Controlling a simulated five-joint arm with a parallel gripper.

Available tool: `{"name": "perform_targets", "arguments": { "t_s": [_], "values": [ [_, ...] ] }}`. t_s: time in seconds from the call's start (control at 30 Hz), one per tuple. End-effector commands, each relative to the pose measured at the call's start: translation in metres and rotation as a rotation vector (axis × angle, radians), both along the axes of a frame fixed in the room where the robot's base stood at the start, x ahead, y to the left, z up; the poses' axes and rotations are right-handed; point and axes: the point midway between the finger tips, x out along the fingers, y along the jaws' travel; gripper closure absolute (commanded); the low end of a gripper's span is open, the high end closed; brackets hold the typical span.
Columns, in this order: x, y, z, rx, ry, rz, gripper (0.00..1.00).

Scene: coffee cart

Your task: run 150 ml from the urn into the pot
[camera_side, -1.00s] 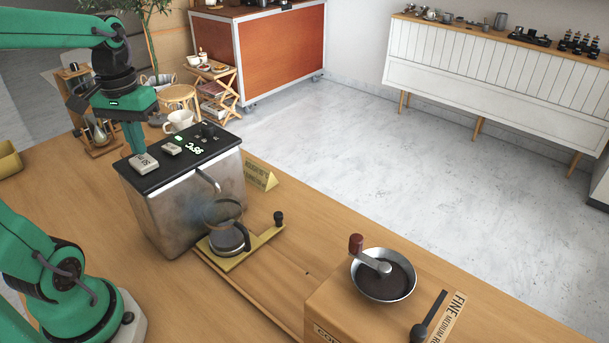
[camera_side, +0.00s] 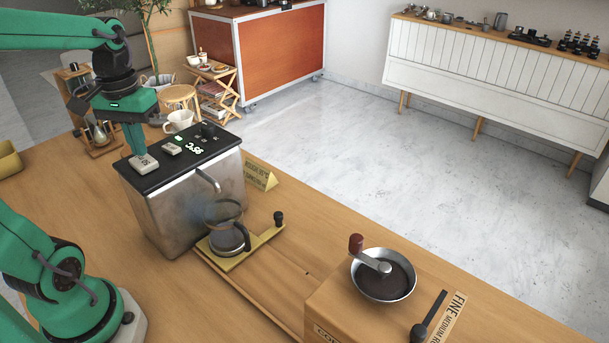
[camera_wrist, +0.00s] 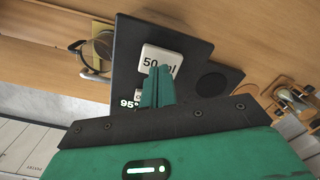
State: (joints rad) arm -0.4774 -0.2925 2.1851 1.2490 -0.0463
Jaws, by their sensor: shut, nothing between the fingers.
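The urn (camera_side: 195,205) is a metal box with a black top and a spout over the pot. The pot (camera_side: 228,237) is a glass carafe with a dark handle; it stands on a brass-coloured tray (camera_side: 262,238), and its contents are hard to make out. A pale button (camera_side: 143,164) sits on the urn's top; it reads "50 ml" in the wrist view (camera_wrist: 160,60). My gripper (camera_side: 139,153) is shut and empty, its fingertips at the button, overlapping its edge. I cannot tell whether they press it. The wrist view also shows the fingertips (camera_wrist: 157,72).
A second pale button (camera_side: 171,148), a lit display (camera_side: 193,148) and a dark knob (camera_side: 208,130) are on the urn's top. A white cup (camera_side: 179,121) stands behind. The table between tray and grinder is mostly clear.

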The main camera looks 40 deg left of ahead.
Motion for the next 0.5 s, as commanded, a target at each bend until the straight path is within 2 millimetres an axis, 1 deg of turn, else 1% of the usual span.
{"name": "perform_targets", "arguments": {
  "t_s": [0.5],
  "values": [
    [0.0003,0.0001,-0.0093,0.000,0.000,0.000,1.00]
  ]
}}
